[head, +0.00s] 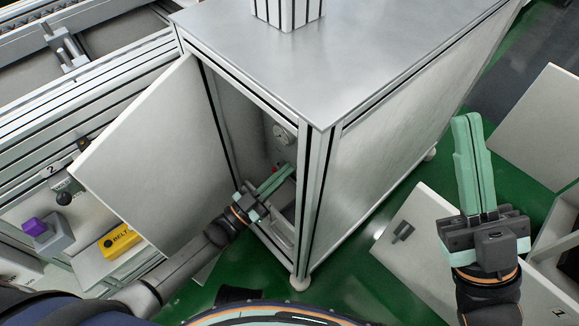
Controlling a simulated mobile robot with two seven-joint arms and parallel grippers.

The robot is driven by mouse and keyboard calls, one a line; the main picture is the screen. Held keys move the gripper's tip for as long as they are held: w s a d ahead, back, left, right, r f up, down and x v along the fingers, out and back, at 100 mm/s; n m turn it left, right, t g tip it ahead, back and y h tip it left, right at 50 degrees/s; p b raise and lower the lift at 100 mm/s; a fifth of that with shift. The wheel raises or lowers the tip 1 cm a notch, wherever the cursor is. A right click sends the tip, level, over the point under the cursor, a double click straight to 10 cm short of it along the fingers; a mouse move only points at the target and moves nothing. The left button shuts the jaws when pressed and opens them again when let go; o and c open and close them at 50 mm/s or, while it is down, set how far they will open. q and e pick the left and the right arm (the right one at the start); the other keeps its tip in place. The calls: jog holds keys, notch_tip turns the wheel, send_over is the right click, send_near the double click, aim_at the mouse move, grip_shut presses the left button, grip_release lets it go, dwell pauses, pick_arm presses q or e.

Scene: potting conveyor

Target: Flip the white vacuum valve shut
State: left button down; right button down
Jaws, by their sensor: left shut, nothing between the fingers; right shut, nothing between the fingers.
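A pale round fitting (284,134) shows on the inner wall of the open cabinet (327,165); it may be the white vacuum valve, but it is too small to tell its lever position. My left gripper (287,173) reaches through the cabinet's open doorway. Its green fingers are shut and empty, below the round fitting and apart from it in the picture. A small reddish spot shows near the fingertips, partly hidden. My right gripper (466,120) is shut and empty, pointing up in the picture, outside the cabinet to the right.
The cabinet door (150,150) stands open to the left, above my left arm. Pale panels (420,245) lie at the right. Green floor (350,258) shows between.

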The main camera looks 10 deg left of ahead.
pick_arm(q)
jog(key=v, duration=0.7)
jog(key=shift+a+f, duration=0.2)
jog(key=shift+a, duration=0.1)
jog(key=shift+s, duration=0.1)
